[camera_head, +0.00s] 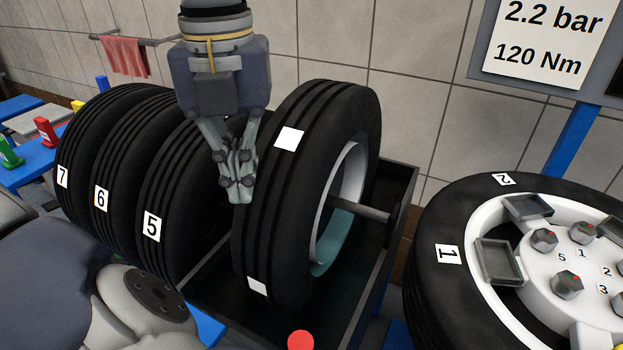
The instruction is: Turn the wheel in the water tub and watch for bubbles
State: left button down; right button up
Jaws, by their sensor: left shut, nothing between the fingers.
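The wheel (266,222) stands upright in the dark water tub (398,182), with a grey axle bar (358,208) through its hub. Two white patches show on its tread. Teal water (330,254) shows through the rim opening; I see no bubbles there, and the rest of the surface is mostly hidden by the tyre and tub wall. My left gripper (240,198) comes down from above at the left side of the tread. Its fingers are shut with nothing between them, and whether they touch the rubber I cannot tell. My right gripper is not in view.
Several numbered tyres (103,178) stand in a row to the left. A wheel with lug nuts (447,215) lies at right, beside a blue post (574,137) and a pressure sign (549,38). A red knob (301,341) is at the front.

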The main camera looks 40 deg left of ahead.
pick_arm(q)
notch_tip(320, 180, up, 8)
jog(key=p, duration=0.5)
jog(key=shift+f, duration=0.2)
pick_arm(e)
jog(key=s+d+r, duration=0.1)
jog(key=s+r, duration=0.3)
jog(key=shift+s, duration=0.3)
pick_arm(q)
jog(key=p, duration=0.8)
send_over(321, 95)
jog(key=shift+s, duration=0.1)
jog(key=shift+w+f, duration=0.1)
jog(key=shift+w, duration=0.1)
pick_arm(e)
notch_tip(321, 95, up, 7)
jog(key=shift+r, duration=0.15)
pick_arm(q)
jog(key=shift+s, duration=0.1)
